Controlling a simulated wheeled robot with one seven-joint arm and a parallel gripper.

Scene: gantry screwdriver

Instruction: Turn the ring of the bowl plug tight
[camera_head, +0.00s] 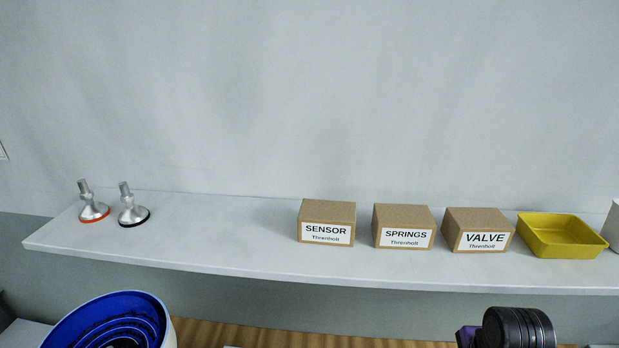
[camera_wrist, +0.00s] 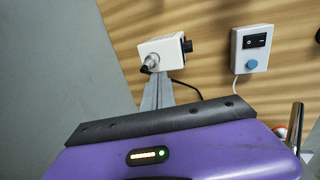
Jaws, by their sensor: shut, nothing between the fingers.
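In the wrist view a silver plug (camera_wrist: 151,61) with a dark ring around its end sits at the lower left of a small white box (camera_wrist: 162,51). I take it for the bowl plug; how tight its ring is cannot be told. My gripper (camera_wrist: 159,78) shows as a purple body, a dark bar and narrow grey fingers, shut and empty. In the picture the fingertips are just below the plug; whether they touch it cannot be told. In the head view a blue bowl with a spiral inside (camera_head: 119,318) is cut off at the bottom left.
A pale shelf (camera_head: 230,245) carries two metal feet (camera_head: 133,209), three labelled cartons (camera_head: 327,220) and a yellow tray (camera_head: 560,247). The shelf's middle left is clear.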

